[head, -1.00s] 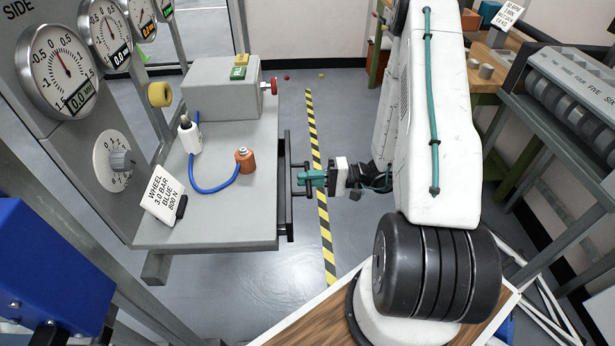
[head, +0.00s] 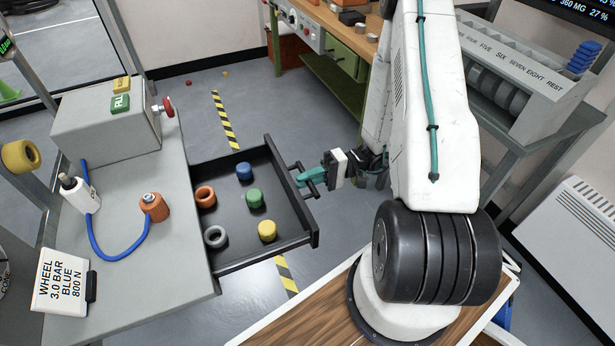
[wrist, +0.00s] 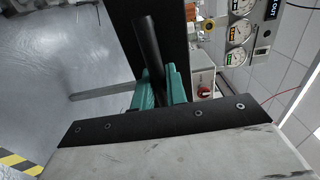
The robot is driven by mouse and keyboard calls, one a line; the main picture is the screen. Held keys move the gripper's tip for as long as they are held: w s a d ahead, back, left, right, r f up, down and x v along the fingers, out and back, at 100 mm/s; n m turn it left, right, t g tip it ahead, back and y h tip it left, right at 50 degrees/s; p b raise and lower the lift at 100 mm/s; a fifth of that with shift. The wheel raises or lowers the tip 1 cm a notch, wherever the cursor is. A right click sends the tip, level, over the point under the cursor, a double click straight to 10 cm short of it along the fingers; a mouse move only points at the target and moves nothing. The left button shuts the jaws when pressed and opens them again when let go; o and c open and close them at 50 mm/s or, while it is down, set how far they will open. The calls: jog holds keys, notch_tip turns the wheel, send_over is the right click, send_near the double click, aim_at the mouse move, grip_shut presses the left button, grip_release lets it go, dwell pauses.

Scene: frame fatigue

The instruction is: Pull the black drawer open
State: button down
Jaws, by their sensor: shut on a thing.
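The black drawer (head: 308,240) stands pulled out from the right side of the grey bench, its inside in full view. Inside it lie an orange ring (head: 205,196), a grey ring (head: 215,237), and blue (head: 244,171), green (head: 255,198) and yellow (head: 267,230) round pieces. My gripper (head: 303,178), with teal fingers, is shut on the drawer's bar handle at the front. In the wrist view the black handle bar (wrist: 148,45) passes between the teal fingers, with the dark drawer front behind it.
A green-framed workbench (head: 345,85) stands behind.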

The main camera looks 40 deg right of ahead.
jog(key=shift+d, duration=0.35)
jog(key=c, duration=1.5)
grip_release()
jog(key=v, duration=0.7)
jog(key=shift+d, duration=0.4)
